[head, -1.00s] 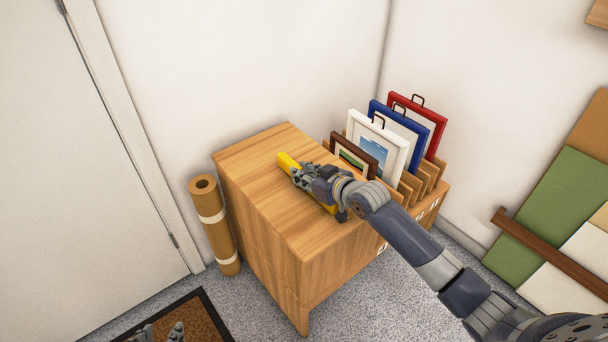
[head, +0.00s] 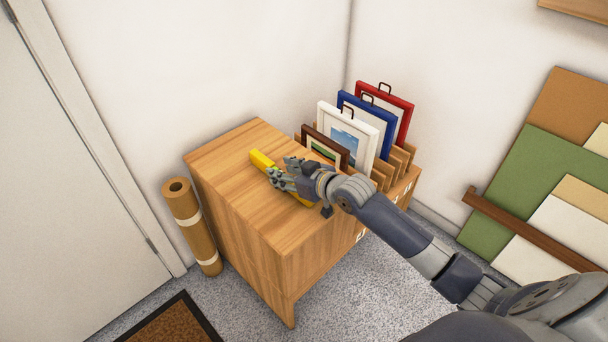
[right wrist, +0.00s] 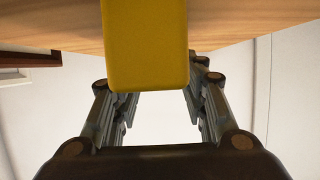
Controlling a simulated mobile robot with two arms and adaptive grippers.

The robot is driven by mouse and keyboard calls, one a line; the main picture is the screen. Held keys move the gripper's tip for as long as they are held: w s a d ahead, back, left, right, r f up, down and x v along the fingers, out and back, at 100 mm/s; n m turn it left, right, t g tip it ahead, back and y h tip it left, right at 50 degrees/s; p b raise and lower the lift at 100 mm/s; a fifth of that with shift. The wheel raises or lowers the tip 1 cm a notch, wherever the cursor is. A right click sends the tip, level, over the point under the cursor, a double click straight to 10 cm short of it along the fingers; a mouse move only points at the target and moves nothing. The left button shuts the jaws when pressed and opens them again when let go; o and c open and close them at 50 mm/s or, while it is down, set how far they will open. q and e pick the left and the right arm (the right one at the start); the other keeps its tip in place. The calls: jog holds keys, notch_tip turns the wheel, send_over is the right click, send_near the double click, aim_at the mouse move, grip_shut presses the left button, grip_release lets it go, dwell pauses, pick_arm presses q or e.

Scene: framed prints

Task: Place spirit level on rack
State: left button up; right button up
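The yellow spirit level (head: 261,159) lies on the wooden cabinet top (head: 232,152), partly hidden by my right gripper. In the right wrist view, its yellow end (right wrist: 148,45) is close to the camera. My right gripper (head: 276,177) is at the level, its fingers pointing left in the head view. In the right wrist view the fingers (right wrist: 160,105) stand apart with a clear gap between them. A wooden slotted rack (head: 404,156) stands at the cabinet's right side and holds several framed prints (head: 348,142). My left gripper is out of view.
A brown paper roll (head: 190,225) stands left of the cabinet, near the door (head: 70,190). Coloured boards (head: 535,180) lean on the right wall behind a wooden rail (head: 525,228). A doormat (head: 175,325) lies at the front. The cabinet top's left part is clear.

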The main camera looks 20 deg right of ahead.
jog(key=v, duration=0.2)
jog(key=shift+s+d+r+p, duration=0.1)
jog(key=shift+s+r+p, duration=0.1)
jog(key=shift+s+p, duration=0.1)
jog(key=p+v, duration=0.1)
jog(key=v, duration=0.4)
jog(key=shift+s+d+r, duration=0.15)
jog(key=shift+s+d, duration=0.05)
jog(key=shift+s, duration=0.25)
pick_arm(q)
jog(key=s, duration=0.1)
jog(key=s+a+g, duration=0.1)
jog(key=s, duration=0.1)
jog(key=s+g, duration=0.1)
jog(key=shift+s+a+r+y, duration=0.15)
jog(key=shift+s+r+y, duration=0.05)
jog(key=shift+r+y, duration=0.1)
